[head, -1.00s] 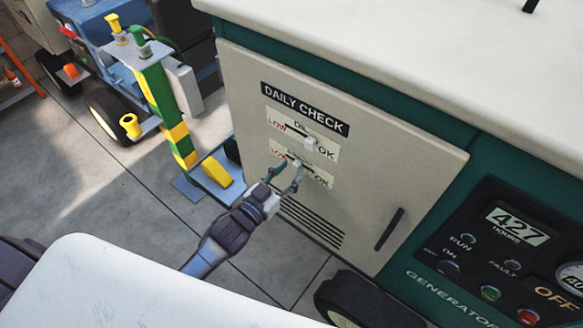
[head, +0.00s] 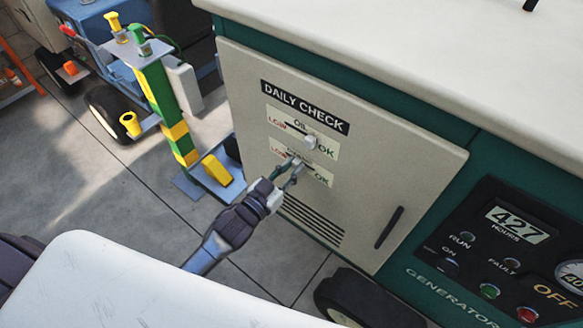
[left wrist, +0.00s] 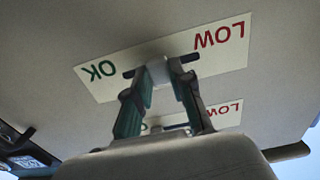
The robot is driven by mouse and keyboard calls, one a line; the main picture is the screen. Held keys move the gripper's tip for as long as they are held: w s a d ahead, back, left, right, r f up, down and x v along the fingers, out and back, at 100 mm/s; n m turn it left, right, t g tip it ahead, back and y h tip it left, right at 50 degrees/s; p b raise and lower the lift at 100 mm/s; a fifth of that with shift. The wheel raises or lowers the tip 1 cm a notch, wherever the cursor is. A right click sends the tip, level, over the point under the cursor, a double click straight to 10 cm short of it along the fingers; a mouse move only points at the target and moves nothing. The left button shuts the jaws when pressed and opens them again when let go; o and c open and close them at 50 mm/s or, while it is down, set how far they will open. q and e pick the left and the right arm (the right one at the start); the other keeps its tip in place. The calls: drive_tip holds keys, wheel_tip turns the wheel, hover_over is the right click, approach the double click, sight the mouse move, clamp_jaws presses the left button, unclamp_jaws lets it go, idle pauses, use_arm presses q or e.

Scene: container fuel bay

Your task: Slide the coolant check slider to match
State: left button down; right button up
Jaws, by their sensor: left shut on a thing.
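The panel door has two sliders, each on a white label with LOW at one end and OK at the other. The upper oil slider knob (head: 310,142) stands near the OK end of its slot. My left gripper (head: 293,166) is at the lower coolant check label (head: 324,180). In the left wrist view, the gripper (left wrist: 160,76) is shut on the pale coolant slider knob (left wrist: 161,71), with dark slot showing on both sides; the knob is near mid-slot. The fingers partly hide the knob in the head view. My right gripper is not in view.
The door (head: 365,180) has vents and a dark handle (head: 389,228) at right. The generator control panel (head: 510,255) is further right. A yellow and green stand (head: 170,110) is to the left. A white surface (head: 120,285) fills the lower left.

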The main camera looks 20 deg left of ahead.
sight(313, 168)
use_arm(q)
drive_tip(key=shift+s+d+p, duration=0.1)
drive_tip(key=shift+s+d, duration=0.15)
drive_tip(key=shift+d, duration=0.35)
drive_tip(key=shift+s+d+p, duration=0.1)
drive_tip(key=shift+s+d, duration=0.1)
drive_tip(key=shift+d, duration=0.45)
drive_tip(key=shift+s+d+p, duration=0.1)
drive_tip(key=shift+s+d, duration=0.15)
drive_tip(key=shift+d, duration=0.35)
drive_tip(key=c, duration=1.3)
unclamp_jaws()
drive_tip(key=o, duration=0.3)
drive_tip(key=shift+d, duration=0.1)
